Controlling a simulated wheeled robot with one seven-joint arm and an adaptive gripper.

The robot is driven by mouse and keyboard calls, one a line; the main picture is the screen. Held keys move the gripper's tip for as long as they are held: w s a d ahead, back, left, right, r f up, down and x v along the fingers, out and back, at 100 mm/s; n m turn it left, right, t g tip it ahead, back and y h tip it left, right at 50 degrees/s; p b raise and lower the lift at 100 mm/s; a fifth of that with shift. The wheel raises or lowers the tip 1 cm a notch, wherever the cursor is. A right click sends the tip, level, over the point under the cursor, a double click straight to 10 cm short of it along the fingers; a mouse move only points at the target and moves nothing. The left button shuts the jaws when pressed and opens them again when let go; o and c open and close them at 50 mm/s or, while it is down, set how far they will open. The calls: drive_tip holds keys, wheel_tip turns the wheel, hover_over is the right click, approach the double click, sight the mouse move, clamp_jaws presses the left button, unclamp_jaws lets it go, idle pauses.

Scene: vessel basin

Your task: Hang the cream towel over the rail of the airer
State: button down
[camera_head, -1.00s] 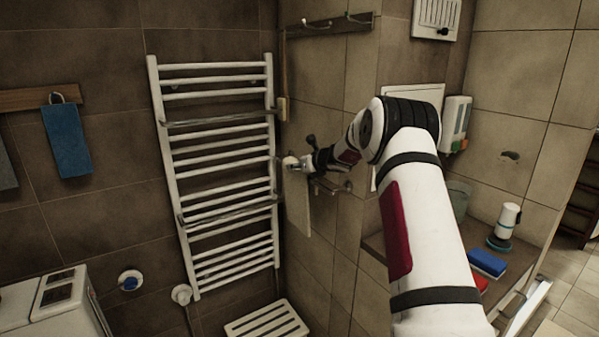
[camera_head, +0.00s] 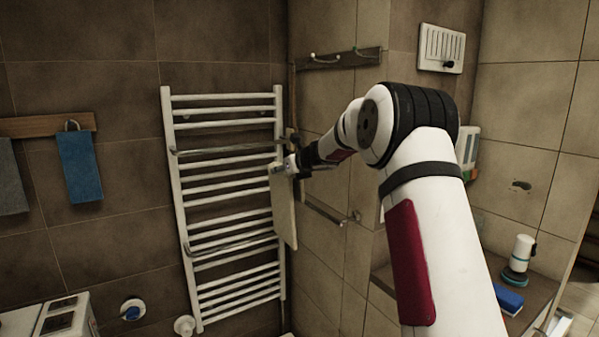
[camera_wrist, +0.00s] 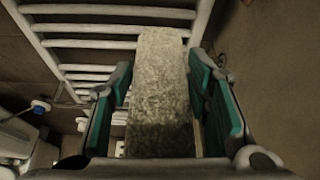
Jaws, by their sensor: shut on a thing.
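The cream towel (camera_head: 285,210) hangs down from my gripper (camera_head: 291,168) in the head view. In the wrist view the towel (camera_wrist: 160,95) lies between the two teal-padded fingers of my gripper (camera_wrist: 163,100), which is shut on it. The airer (camera_head: 180,230) is a white ladder-like rack on the dark tiled wall, with several bars and grey rails standing out from it. The upper grey rail (camera_head: 225,148) lies left of my gripper. The towel is in front of the airer's right side; I cannot tell whether it touches. The airer's bars (camera_wrist: 85,45) also show in the wrist view.
A blue towel (camera_head: 80,167) and a grey towel (camera_head: 11,180) hang on the left wall. A hook board (camera_head: 335,60) is above my gripper, and a small bar (camera_head: 325,212) is on the wall below it. A white appliance (camera_head: 45,318) stands at lower left.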

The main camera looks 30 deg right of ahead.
drive_tip(key=a+b, duration=0.2)
drive_tip(key=a, duration=0.3)
wheel_tip(320, 180, up, 11)
drive_tip(key=a+p, duration=0.1)
drive_tip(key=p, duration=1)
drive_tip(key=shift+r+p, duration=0.2)
drive_tip(key=shift+p, duration=0.2)
idle(0.6)
drive_tip(key=shift+s+a, duration=0.1)
